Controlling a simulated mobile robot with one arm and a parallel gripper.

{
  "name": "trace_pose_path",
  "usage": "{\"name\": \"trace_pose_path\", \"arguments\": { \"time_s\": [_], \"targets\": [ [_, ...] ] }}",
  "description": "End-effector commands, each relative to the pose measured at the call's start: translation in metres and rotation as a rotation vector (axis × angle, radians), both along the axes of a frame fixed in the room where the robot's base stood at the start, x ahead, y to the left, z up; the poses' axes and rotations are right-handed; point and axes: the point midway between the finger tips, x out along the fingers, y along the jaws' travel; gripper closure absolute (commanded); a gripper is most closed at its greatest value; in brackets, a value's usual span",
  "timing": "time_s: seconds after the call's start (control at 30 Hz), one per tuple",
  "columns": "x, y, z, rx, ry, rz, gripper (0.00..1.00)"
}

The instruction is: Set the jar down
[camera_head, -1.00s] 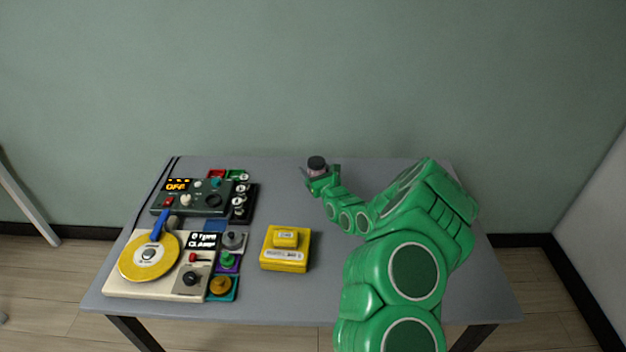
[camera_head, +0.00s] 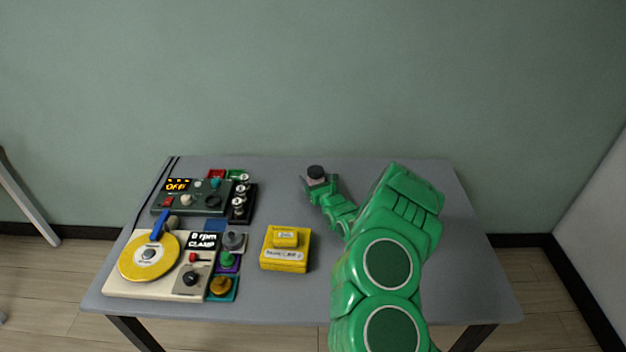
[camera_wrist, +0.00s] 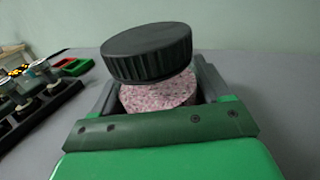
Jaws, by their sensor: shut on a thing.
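The jar (camera_head: 316,176) has a black ribbed lid and a pinkish speckled body. My gripper (camera_head: 318,184) is shut on it near the back middle of the grey table (camera_head: 390,170). In the wrist view the jar (camera_wrist: 158,94) sits between the two dark fingers, with its black lid (camera_wrist: 147,52) above them and tilted to the left in the picture. The lower part of the jar is hidden by my gripper, so I cannot tell whether its base touches the table.
Left of the jar stand a black rack (camera_head: 243,204) with several small bottles, a green control box (camera_head: 192,198) and a cream turntable device (camera_head: 120,283). A yellow box (camera_head: 286,250) is in the front middle. The table's right side is clear apart from my arm.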

Motion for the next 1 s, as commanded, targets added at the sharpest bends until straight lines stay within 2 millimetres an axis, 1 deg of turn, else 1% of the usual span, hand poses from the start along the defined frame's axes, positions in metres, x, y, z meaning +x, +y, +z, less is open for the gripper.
{"name": "trace_pose_path", "arguments": {
  "time_s": [0.2, 0.33, 0.37, 0.5, 0.83, 1.0],
  "targets": [
    [0.000, 0.000, 0.001, 0.001, -0.002, 0.000, 0.70],
    [0.000, 0.001, -0.002, 0.000, -0.001, 0.001, 0.70],
    [0.000, 0.001, -0.002, 0.000, -0.001, 0.001, 0.21],
    [0.000, 0.000, -0.002, 0.000, -0.001, 0.001, 0.00],
    [0.000, 0.000, 0.001, 0.001, -0.002, 0.000, 0.00],
    [-0.014, -0.010, 0.000, 0.001, 0.002, -0.002, 0.00]
  ]
}}
